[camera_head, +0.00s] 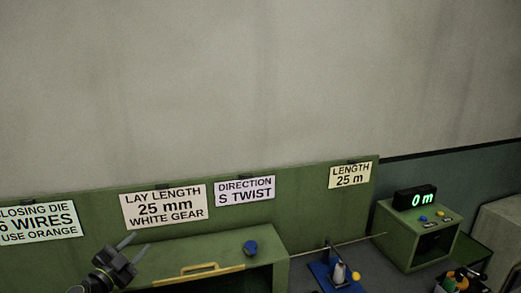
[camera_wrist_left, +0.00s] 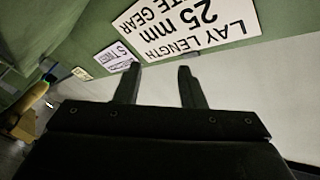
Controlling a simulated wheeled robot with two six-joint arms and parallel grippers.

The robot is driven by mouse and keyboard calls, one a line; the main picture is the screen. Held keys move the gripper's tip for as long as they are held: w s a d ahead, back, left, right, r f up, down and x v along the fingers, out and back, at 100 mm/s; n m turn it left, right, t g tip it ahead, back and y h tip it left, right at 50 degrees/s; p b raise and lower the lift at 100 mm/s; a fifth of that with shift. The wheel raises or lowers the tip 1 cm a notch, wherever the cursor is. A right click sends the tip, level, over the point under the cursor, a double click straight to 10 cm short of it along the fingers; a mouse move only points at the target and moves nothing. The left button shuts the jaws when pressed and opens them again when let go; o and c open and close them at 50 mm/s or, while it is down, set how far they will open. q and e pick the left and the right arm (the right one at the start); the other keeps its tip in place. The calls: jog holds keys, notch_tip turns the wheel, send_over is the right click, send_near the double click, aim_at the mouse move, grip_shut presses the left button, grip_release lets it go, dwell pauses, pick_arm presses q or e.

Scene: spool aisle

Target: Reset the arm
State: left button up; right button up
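My left gripper (camera_head: 132,248) is at the lower left of the head view, in front of the green panel and below the lay length sign. Its two fingers stand apart with nothing between them. In the left wrist view the open fingers (camera_wrist_left: 158,85) point up toward the wall and the signs, touching nothing that I can see. My right gripper is not clearly visible in the head view.
A green cabinet (camera_head: 262,240) with a yellow handle and a blue knob (camera_head: 250,247) stands right of the gripper. Signs, including lay length (camera_head: 164,206), hang on the panel. A counter box (camera_head: 415,235) reading 0 m is at right. The wall above is bare.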

pick_arm(q)
jog(key=s+a+f+n+g+y, duration=0.15)
jog(key=s+f+n+y, duration=0.25)
jog(key=s, duration=0.4)
jog(key=s+a+f+n+g+y, duration=0.1)
jog(key=s+f+n+g+y, duration=0.3)
jog(key=s, duration=0.4)
jog(key=s+a+f+n+g+y, duration=0.1)
jog(key=s+f+n+y, duration=0.35)
jog(key=s, duration=0.35)
jog(key=s+d+f+g+h, duration=0.15)
jog(key=s+d+g, duration=0.25)
jog(key=s, duration=0.7)
jog(key=s+d+f+g+h, duration=0.1)
jog(key=s+d+g+h, duration=0.3)
jog(key=s, duration=0.8)
notch_tip(320, 180, down, 30)
jog(key=w+g+b, duration=0.1)
jog(key=b, duration=0.6)
jog(key=s+f+b, duration=0.2)
jog(key=s+f, duration=0.3)
jog(key=f, duration=0.3)
jog(key=s+f+g+b, duration=0.1)
jog(key=s+f+b, duration=0.2)
jog(key=s+f, duration=0.2)
jog(key=s+f+b, duration=0.2)
jog(key=s+f, duration=0.3)
jog(key=f, duration=0.7)
jog(key=shift+s+d, duration=0.2)
